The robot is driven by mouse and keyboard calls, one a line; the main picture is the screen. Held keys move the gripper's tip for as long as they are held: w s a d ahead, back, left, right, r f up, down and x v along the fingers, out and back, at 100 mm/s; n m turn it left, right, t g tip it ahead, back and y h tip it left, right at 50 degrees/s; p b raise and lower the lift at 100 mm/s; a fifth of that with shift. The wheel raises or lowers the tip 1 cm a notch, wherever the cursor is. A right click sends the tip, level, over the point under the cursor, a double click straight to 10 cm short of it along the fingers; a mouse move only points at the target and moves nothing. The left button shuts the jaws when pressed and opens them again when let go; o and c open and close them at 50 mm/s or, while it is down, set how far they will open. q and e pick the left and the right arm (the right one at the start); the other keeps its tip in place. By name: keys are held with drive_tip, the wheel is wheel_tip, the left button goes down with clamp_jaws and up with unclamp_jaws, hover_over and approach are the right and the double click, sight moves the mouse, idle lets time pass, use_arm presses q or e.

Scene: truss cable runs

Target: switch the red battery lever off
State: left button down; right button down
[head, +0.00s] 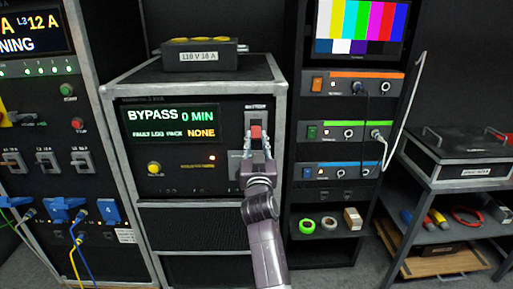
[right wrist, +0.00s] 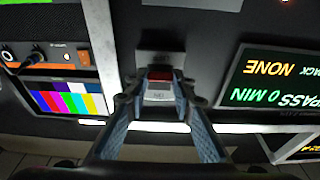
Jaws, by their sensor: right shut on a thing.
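The red battery lever (head: 256,131) is on a light plate on the front panel of the black cabinet, right of the BYPASS display (head: 170,123). In the right wrist view the gripper (right wrist: 155,94) partly covers the lever's sides. I cannot tell the lever's exact position. My left gripper is not in view.
A yellow knob (head: 154,168) is at the panel's lower left. A black box (head: 200,55) stands on the cabinet. A rack with a colour-bar monitor (head: 360,25) is on the right, with a cart (head: 470,155) beyond it. Another rack with blue plugs (head: 66,208) is on the left.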

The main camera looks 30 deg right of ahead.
drive_tip(key=shift+r, duration=0.1)
drive_tip(key=c, duration=1.9)
unclamp_jaws()
drive_tip(key=shift+o, duration=1.4)
drive_tip(key=shift+w+d, duration=0.1)
drive_tip(key=shift+w, duration=0.05)
drive_tip(key=shift+r, duration=0.1)
wheel_tip(320, 180, up, 10)
drive_tip(key=shift+f, duration=0.2)
